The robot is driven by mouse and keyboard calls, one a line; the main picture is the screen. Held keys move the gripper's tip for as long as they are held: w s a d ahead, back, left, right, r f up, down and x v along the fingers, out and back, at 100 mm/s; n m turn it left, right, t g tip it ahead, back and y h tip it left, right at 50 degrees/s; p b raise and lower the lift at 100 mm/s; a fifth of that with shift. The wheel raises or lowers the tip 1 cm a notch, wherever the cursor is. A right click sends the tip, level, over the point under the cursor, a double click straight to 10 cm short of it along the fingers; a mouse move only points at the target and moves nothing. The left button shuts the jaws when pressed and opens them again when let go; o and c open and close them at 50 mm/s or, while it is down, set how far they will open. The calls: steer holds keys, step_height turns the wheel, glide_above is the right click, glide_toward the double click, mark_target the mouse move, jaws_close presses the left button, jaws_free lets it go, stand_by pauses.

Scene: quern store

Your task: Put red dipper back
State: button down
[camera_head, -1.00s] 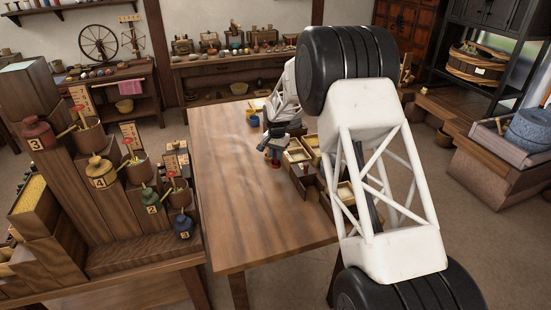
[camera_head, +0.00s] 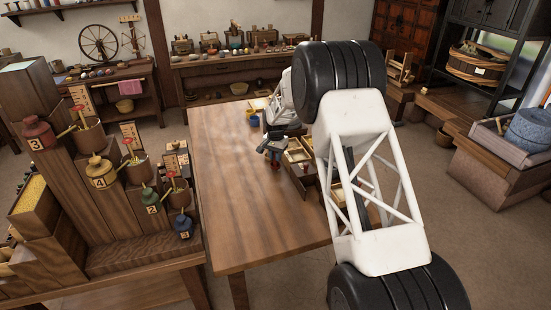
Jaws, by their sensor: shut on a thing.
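My gripper (camera_head: 274,151) is over the far right part of the wooden table (camera_head: 240,215), beside a row of open boxes. It is shut on a small dark red thing (camera_head: 275,165) that shows just below the fingers. This fits the red dipper, but its shape is too small and too covered to make out. The open wooden boxes (camera_head: 296,156) have pale contents. My arm hides part of the boxes on the right.
A stepped wooden stand (camera_head: 75,190) at left bears numbered jars, wooden cups and red-topped pieces. A blue cup (camera_head: 254,121) stands at the table's far edge. The table's middle and front are clear. A shelf table (camera_head: 225,65) with small objects stands behind.

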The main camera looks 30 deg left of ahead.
steer(key=shift+f, duration=0.55)
steer(key=shift+f, duration=0.15)
steer(key=c, duration=1)
jaws_free()
steer(key=shift+c, duration=0.2)
steer(key=shift+r, duration=0.2)
step_height(320, 180, up, 12)
steer(key=shift+f, duration=0.1)
